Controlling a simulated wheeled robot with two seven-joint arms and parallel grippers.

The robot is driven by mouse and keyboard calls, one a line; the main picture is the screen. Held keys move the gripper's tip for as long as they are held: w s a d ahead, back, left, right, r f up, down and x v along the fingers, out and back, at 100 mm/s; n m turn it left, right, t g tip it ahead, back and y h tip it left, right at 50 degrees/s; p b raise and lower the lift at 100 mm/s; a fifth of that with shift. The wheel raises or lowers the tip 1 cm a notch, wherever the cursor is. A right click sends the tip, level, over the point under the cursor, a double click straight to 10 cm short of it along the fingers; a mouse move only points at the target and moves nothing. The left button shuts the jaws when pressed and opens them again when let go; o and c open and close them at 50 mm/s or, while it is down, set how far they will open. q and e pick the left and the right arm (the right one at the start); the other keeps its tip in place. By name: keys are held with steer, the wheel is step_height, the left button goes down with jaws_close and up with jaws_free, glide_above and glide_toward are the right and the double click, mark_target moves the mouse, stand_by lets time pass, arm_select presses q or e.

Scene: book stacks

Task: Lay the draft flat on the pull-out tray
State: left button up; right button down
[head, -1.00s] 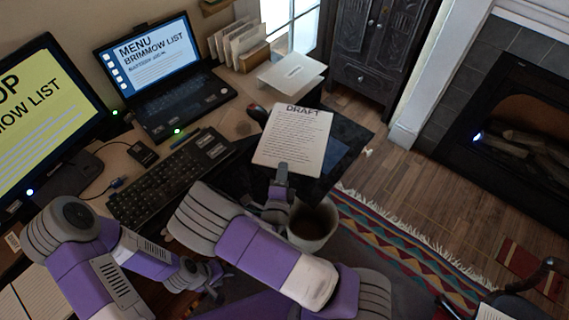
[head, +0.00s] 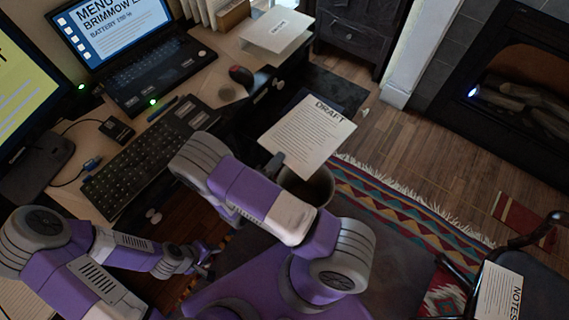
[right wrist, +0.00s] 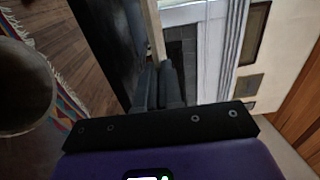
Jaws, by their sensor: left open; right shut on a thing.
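The draft (head: 308,137) is a pale printed sheet headed DRAFT, held up and tilted in the head view, in front of the desk and above the floor. My right gripper (head: 276,164) is shut on its near left edge. In the right wrist view my right fingers (right wrist: 158,88) are together; the sheet is hard to make out there. My left gripper (head: 203,258) is open and empty, low in front of the desk and well away from the draft. I cannot clearly make out the pull-out tray.
A round bin (head: 318,186) stands just below the draft. A chair at the right bears a NOTES sheet (head: 500,292). A striped rug (head: 400,205) lies on the floor.

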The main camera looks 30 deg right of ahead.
step_height(320, 180, down, 5)
steer(key=shift+f+b, duration=0.2)
steer(key=shift+b, duration=0.8)
steer(key=shift+f, duration=0.15)
steer(key=c, duration=1.3)
jaws_free()
